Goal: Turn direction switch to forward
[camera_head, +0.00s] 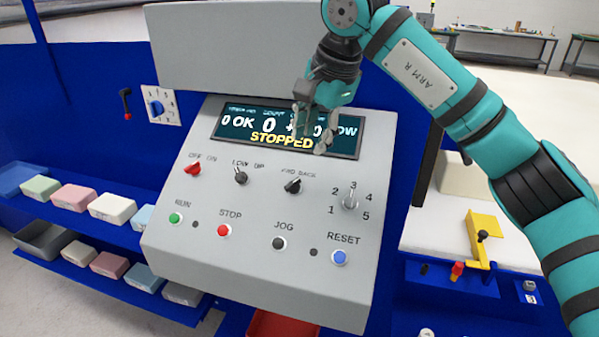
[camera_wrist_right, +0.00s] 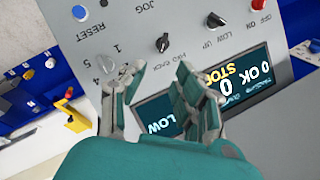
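The direction switch (camera_head: 293,186), a small black knob under the label FWD BACK, sits on the sloped face of the grey control panel (camera_head: 260,275). Its grip looks tilted toward the BACK side, but it is small. In the right wrist view the knob (camera_wrist_right: 163,43) shows upside down, just beyond the fingertips. My right gripper (camera_head: 311,142) hangs over the display, above and slightly right of the switch, apart from it. In the wrist view its two fingers (camera_wrist_right: 172,76) are spread with nothing between them. My left gripper is not in view.
A red OFF/ON knob (camera_head: 193,169) and a LOW/UP knob (camera_head: 240,176) are left of the switch; a numbered dial (camera_head: 350,199) is right. Below are RUN (camera_head: 176,218), STOP (camera_head: 223,230), JOG (camera_head: 279,243) and RESET (camera_head: 339,257) buttons. The display (camera_head: 232,128) reads STOPPED.

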